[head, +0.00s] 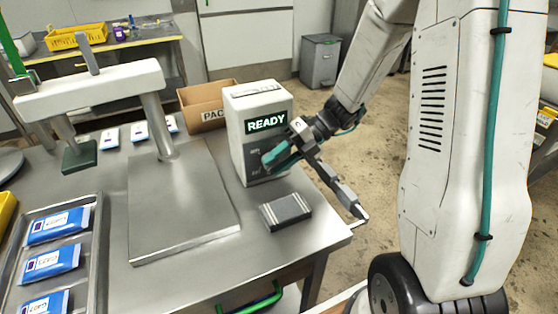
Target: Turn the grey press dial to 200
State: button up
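The grey press dial is not clearly visible; my gripper covers part of that panel. My gripper (278,157) is at the front of the box, with a teal finger part close against the panel. I cannot tell whether it touches or holds the dial, or how far its fingers are apart. The dial's setting cannot be read.
A press with a white arm (90,90) and a flat steel plate (180,215) stands left of the box. A dark ribbed block (285,212) lies in front of the box. A tray (92,262) holds blue pouches. A cardboard box (203,112) stands behind.

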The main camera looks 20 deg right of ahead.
grip_shut()
jog(key=shift+a+r+h, duration=0.15)
jog(key=shift+r+h, duration=0.05)
jog(key=shift+h, duration=1.4)
jog(key=shift+o, duration=0.6)
grip_release()
